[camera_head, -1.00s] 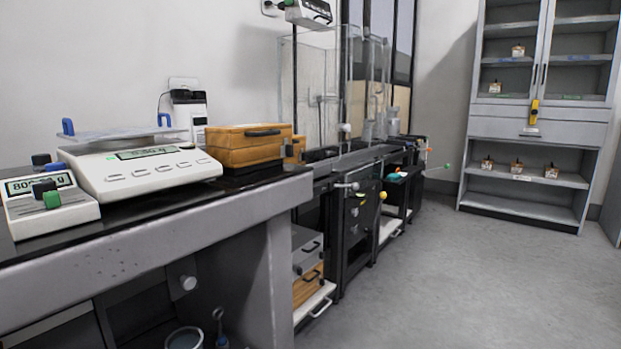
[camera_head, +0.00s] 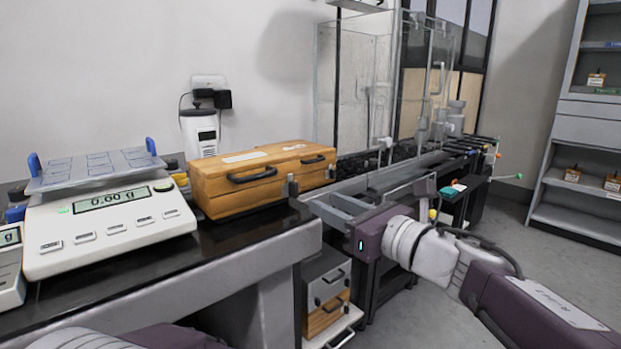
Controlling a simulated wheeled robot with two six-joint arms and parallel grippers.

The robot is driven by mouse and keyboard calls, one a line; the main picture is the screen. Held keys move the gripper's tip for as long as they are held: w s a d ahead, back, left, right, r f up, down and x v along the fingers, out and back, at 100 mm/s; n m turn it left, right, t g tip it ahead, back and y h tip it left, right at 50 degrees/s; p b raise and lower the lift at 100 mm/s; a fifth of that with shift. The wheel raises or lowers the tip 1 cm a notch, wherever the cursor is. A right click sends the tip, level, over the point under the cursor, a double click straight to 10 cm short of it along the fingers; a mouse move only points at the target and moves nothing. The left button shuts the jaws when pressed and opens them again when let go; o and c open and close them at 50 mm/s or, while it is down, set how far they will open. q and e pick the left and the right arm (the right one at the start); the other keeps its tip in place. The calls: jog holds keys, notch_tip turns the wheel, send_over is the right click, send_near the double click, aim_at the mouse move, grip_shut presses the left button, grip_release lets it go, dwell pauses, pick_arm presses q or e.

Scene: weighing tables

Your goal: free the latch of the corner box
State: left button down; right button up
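A wooden box (camera_head: 222,192) with two dark handles on its front sits on the black table top, near the table's right corner.
A white scale (camera_head: 110,228) reading 0.00 g, with a tray on top, stands left of the box. Part of another display unit (camera_head: 10,270) is at the left edge. A glass enclosure (camera_head: 355,85) stands behind. A shelf cabinet (camera_head: 585,130) is far right.

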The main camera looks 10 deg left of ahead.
aim_at(297, 190)
jog(key=b+x, duration=0.1)
jog(key=x, duration=0.8)
jog(key=shift+w+f, duration=0.1)
jog(key=shift+w, duration=0.05)
grip_shut()
